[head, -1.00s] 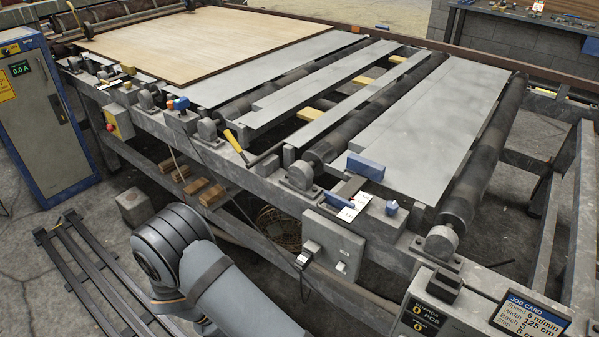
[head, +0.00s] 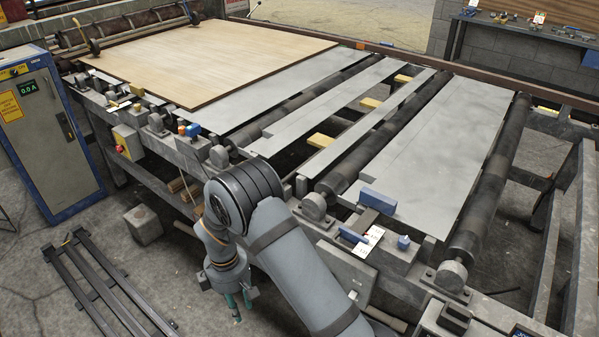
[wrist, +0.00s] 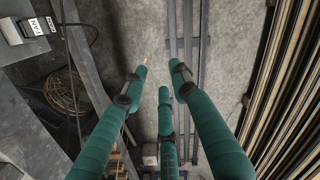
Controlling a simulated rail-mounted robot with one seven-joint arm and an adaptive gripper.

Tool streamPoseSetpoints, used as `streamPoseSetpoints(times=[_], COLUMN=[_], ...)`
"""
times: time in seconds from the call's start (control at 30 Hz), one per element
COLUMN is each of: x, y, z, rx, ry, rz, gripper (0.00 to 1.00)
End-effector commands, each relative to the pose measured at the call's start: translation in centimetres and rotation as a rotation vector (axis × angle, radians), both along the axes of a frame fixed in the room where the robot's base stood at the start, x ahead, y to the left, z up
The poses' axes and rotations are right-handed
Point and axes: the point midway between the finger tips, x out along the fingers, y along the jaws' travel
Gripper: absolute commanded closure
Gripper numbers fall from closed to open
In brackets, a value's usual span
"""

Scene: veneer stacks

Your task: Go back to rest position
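My arm reaches down in front of the roller table (head: 315,205) in the head view. My gripper (head: 238,312) hangs below its wrist, fingers pointing down, beside the table's front side and above the concrete floor. In the wrist view my gripper (wrist: 160,76) shows three green padded fingers. They stand apart with bare floor visible between their tips, and nothing is held. The lower front of the table behind my arm is hidden.
A plywood sheet (head: 210,55) and grey strips (head: 420,150) lie on the table. A blue cabinet (head: 50,140) stands at left. Black rails (head: 95,285) and a grey block (head: 143,225) are on the floor.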

Motion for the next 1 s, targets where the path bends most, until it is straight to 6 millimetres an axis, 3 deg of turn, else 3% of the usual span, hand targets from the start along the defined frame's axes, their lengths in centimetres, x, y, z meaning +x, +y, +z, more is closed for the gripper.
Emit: streamPoseSetpoints(times=[0.1, 0.5, 1.0], x=[1.7, 6.4, 10.0], y=[-1.2, -6.4, -14.2], z=[2.2, 7.2, 11.7], rx=[0.015, 0.038, 0.039], ry=[-0.009, -0.036, -0.044], rz=[-0.046, -0.171, -0.319], gripper=[0.72, 0.72, 0.72])
